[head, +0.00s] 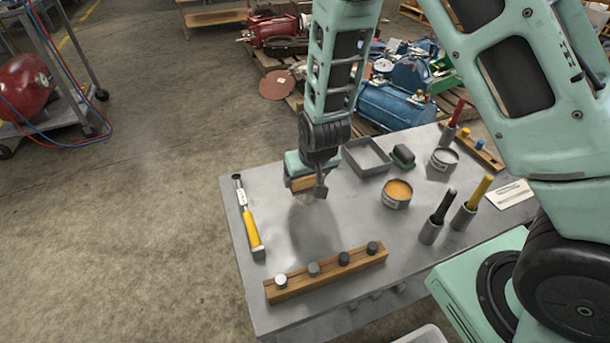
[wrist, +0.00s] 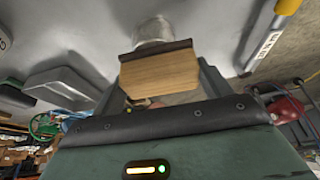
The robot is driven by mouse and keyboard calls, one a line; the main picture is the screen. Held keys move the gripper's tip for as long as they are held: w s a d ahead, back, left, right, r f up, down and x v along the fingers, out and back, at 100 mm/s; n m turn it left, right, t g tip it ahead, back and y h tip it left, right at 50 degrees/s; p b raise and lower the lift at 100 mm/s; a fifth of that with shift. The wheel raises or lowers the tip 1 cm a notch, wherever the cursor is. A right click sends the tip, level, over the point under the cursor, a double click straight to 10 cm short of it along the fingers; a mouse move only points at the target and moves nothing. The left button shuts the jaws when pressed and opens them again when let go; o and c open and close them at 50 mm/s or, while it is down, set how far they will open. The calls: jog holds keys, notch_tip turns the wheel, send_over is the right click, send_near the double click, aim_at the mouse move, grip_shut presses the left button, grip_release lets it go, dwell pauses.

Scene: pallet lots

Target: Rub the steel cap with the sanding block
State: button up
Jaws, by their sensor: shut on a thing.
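My gripper (head: 308,184) is shut on the wooden sanding block (head: 301,183), above the left middle of the grey table. In the wrist view the block (wrist: 160,75) shows its wood side and a dark strip along its face. A pale silver round piece (wrist: 153,29) shows just past that strip; I cannot tell whether they touch. In the head view this piece is mostly hidden by the gripper and block. A wooden rail (head: 325,273) at the table's front holds several caps: a bright silver steel one (head: 281,283) at the left end and darker ones.
A yellow-handled tool (head: 248,216) lies at the table's left. A grey tray (head: 366,157), a tin with orange content (head: 397,194), another tin (head: 443,159) and upright cups with handles (head: 432,230) stand to the right. The table between gripper and rail is clear.

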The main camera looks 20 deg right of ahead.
jog(key=shift+d, duration=0.6)
jog(key=shift+a+p, duration=0.4)
jog(key=shift+a, duration=0.5)
jog(key=shift+d+f, duration=0.1)
jog(key=shift+d, duration=0.05)
jog(key=shift+d, duration=0.75)
jog(key=shift+a, duration=0.1)
jog(key=shift+a+p, duration=0.3)
jog(key=shift+a, duration=0.5)
